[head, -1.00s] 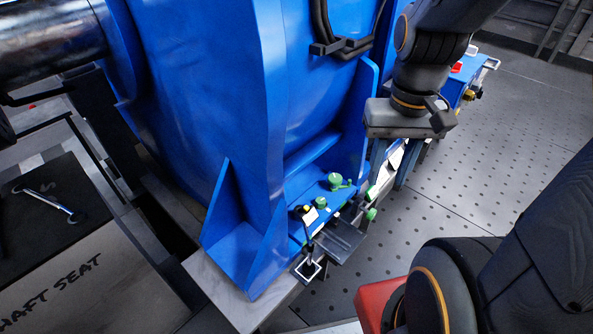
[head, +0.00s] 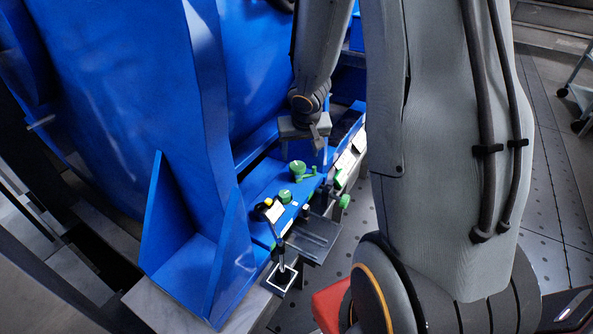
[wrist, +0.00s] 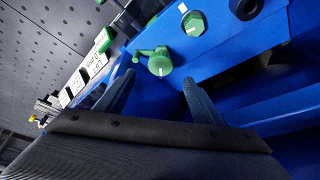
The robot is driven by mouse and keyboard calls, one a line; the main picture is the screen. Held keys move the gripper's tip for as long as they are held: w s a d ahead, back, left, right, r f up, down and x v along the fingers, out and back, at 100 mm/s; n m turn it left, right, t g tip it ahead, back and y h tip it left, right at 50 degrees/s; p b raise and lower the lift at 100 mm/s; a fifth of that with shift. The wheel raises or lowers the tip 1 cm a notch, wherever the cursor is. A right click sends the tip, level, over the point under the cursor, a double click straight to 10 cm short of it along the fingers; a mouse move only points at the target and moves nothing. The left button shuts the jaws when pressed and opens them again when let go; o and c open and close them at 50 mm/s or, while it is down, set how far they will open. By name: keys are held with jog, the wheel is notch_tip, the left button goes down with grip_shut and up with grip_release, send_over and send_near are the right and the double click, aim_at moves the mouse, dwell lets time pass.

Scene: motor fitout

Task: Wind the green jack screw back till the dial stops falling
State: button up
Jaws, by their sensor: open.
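Several green parts sit on the blue motor foot; I cannot tell for sure which is the jack screw. One is a round green knob with a side handle (head: 298,168), one a green hex head (head: 285,196), and one a green knob on the foot's outer side (head: 344,201). In the wrist view the handled knob (wrist: 160,64) appears between my open fingertips, beyond them, with the hex head (wrist: 194,23) up to its right. My gripper (head: 308,140) is open and empty above the handled knob.
A magnetic stand base (head: 283,276) with a thin post stands by the foot's front. A dark grey plate (head: 308,238) juts out beside it. White label cards (wrist: 95,68) line the foot's outer side. The large blue motor housing (head: 110,90) blocks the left.

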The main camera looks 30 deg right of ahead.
aim_at(297, 165)
jog(key=shift+b+x, duration=2.95)
jog(key=shift+x, duration=1.1)
jog(key=c, duration=1.1)
jog(key=shift+o, duration=0.2)
jog(key=shift+r+n+p, duration=0.15)
jog(key=shift+n+p, duration=0.25)
jog(key=shift+p, duration=0.4)
jog(key=n+p, duration=0.1)
jog(key=p, duration=0.1)
jog(key=shift+y+p, duration=0.3)
jog(key=shift+y, duration=0.1)
jog(key=n+p, duration=0.1)
jog(key=p, duration=0.2)
jog(key=n+p, duration=0.1)
jog(key=p, duration=0.2)
jog(key=shift+d+r+n+y, duration=0.15)
jog(key=shift+n+y, duration=0.15)
jog(key=shift+y, duration=0.1)
jog(key=n+p, duration=0.2)
jog(key=p, duration=0.5)
jog(key=shift+d+y, duration=0.1)
jog(key=shift+y, duration=0.3)
jog(key=shift+w+n+p, duration=0.1)
jog(key=shift+n+p, duration=0.2)
jog(key=shift+p, duration=0.75)
